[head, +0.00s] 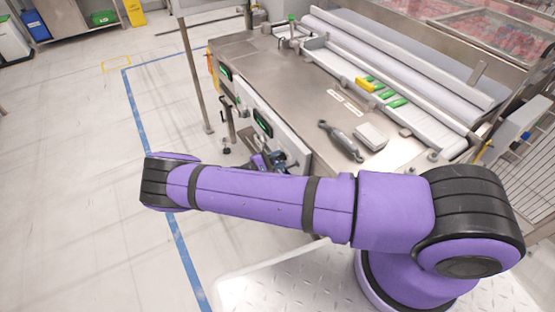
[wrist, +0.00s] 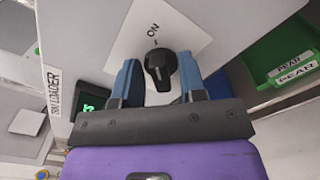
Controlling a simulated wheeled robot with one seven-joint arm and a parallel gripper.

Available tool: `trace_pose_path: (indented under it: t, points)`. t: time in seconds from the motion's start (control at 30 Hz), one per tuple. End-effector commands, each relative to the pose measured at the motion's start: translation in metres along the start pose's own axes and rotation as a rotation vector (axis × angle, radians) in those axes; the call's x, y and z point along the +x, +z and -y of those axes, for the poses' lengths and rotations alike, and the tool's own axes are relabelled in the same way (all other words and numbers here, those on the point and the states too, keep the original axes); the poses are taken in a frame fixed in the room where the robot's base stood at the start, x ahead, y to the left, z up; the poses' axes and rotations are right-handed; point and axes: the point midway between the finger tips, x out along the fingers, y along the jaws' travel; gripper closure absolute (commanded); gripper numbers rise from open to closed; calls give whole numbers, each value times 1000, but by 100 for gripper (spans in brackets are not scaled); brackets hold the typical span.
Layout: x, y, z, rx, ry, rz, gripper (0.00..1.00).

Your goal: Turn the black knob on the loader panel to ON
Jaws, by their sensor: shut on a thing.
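The black knob (wrist: 160,68) sits on a pale plate (wrist: 186,28) of the loader panel in the wrist view. The word ON and a short tick are printed just above it. The knob's upper end lies close to that tick; its exact angle is hard to judge. My gripper (wrist: 158,72) has its blue fingers on either side of the knob and is shut on it. In the head view my gripper (head: 272,162) is at the panel's front, partly hidden by my purple arm, and the knob cannot be made out.
A TRIM LOADER label (wrist: 54,92) and a green-lit display (wrist: 90,101) are left of the knob. A green bin (wrist: 283,55) labelled PEAR is at right. The steel worktop (head: 285,85) above carries a grey handled tool (head: 341,141). Open floor lies left.

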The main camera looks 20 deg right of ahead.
Motion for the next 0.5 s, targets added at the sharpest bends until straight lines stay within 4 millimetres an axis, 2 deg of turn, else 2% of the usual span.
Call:
trace_pose_path:
  t: [0.07, 0.1, 0.13, 0.37, 0.5]
  points:
    - [-2, -1, 1, 1, -1, -4, 86]
    - [-2, -1, 1, 1, -1, -4, 60]
    - [-2, -1, 1, 1, -1, -4, 57]
    - [-1, 0, 0, 0, -1, -2, 57]
    - [-8, 0, 0, 0, 0, -2, 57]
